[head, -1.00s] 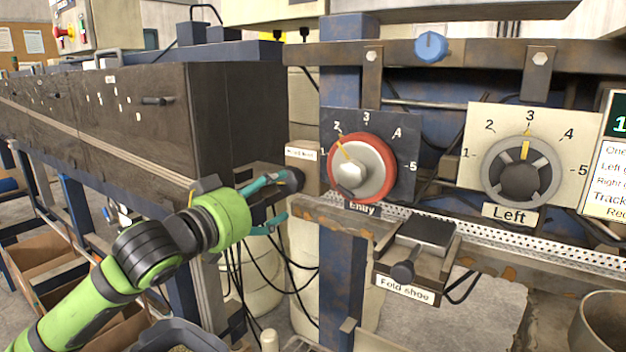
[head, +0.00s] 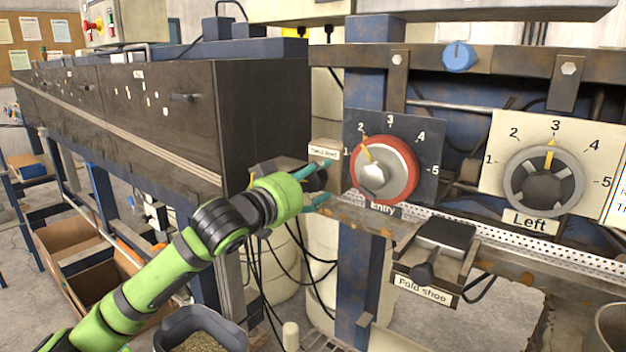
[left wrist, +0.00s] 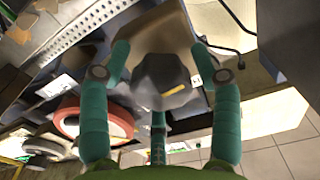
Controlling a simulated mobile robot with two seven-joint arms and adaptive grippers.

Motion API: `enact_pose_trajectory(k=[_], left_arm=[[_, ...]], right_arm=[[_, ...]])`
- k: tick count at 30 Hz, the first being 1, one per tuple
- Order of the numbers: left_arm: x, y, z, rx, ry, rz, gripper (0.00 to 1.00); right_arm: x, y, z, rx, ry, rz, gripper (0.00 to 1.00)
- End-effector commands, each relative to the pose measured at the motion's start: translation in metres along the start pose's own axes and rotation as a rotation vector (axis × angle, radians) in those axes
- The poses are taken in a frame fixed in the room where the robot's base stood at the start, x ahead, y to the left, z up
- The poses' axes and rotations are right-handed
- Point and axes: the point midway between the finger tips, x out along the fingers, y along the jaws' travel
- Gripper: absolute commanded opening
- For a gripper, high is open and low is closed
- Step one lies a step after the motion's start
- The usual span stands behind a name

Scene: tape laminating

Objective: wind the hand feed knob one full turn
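The hand feed knob is a dark, faceted knob with a yellow mark, seen in the left wrist view (left wrist: 163,82). In the head view the knob (head: 314,179) is dark and partly hidden by my gripper, below a small box with a label (head: 323,152). My left gripper (head: 327,181) reaches it from the left, with one teal finger above and one below. In the left wrist view the fingers (left wrist: 162,55) stand on either side of the knob with visible gaps, so the gripper looks open. My right gripper is not in view.
Just right of the knob is the red-rimmed Entry dial (head: 385,172). Further right are the Left dial (head: 543,181) and the Fold shoe block (head: 437,250). A long dark cabinet (head: 170,110) stands at left. Black cables hang below my gripper.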

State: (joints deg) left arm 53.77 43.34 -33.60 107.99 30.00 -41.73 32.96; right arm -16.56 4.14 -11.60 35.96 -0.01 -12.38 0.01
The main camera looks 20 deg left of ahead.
Motion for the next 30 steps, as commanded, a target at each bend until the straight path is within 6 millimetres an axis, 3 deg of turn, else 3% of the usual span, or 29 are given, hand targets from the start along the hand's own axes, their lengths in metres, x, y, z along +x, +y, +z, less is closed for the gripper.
enact_pose_trajectory(k=[1, 2, 3, 10, 17, 30], left_arm=[[0.000, 0.000, 0.000, 0.000, 0.000, 0.000, 0.32], [0.000, 0.000, 0.000, 0.000, 0.000, 0.000, 0.20], [0.000, 0.000, 0.000, 0.000, -0.001, 0.000, 0.15], [0.000, 0.000, 0.001, 0.004, -0.004, -0.001, 0.15], [0.000, 0.000, 0.001, 0.069, -0.007, -0.001, 0.15], [0.000, -0.001, 0.001, 0.422, -0.014, 0.001, 0.15]], right_arm=[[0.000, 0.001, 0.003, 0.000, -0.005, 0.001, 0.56], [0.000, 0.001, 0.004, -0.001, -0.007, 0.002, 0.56], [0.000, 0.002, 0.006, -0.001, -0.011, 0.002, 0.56], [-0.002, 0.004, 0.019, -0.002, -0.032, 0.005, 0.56], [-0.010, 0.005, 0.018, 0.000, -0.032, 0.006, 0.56], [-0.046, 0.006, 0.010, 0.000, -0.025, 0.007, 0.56]])
